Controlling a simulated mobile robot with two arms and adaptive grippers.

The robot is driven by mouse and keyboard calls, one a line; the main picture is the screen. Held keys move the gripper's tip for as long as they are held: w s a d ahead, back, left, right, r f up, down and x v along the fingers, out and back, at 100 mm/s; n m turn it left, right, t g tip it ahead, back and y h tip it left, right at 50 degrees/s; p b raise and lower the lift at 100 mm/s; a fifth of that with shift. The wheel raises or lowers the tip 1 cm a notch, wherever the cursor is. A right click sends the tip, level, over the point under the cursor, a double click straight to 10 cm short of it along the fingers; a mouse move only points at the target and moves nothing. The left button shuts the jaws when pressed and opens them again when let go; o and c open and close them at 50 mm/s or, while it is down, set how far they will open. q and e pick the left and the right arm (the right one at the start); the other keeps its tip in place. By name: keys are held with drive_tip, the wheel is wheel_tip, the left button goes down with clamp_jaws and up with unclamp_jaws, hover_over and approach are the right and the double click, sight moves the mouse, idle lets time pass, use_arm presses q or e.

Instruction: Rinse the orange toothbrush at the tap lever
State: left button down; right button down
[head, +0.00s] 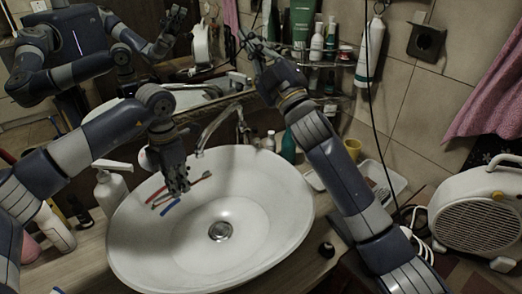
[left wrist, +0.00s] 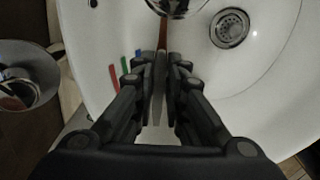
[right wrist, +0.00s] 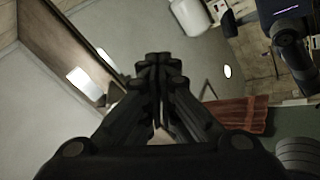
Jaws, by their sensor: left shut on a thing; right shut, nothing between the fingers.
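My left gripper (head: 178,188) is over the left side of the white basin (head: 262,262), pointing down. It is shut on the orange toothbrush (left wrist: 162,36), whose thin orange-brown part shows beyond the fingertips (left wrist: 160,62) in the left wrist view. In the head view its end (head: 202,178) sticks out to the right of the gripper. The chrome tap (head: 208,133) stands at the basin's back rim, and its spout (left wrist: 172,6) shows beside the toothbrush in the left wrist view. My right gripper (head: 256,52) is shut and empty, raised near the mirror and shelf.
Red (left wrist: 113,76), green (left wrist: 125,66) and blue (left wrist: 138,54) strips lie on the basin's left side. The drain (head: 220,231) is in the middle. A soap bottle (head: 110,190) stands left, a shelf of bottles (head: 316,45) behind, a white heater (head: 480,215) right.

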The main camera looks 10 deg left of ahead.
drive_tip(key=s+a+n+g+y, duration=0.5)
drive_tip(key=s+n+g, duration=0.4)
drive_tip(key=n+g, duration=0.45)
drive_tip(key=n+t+h, duration=0.4)
drive_tip(key=n+h, duration=0.5)
drive_tip(key=h, duration=0.9)
approach(257, 153)
drive_tip(key=x, duration=0.6)
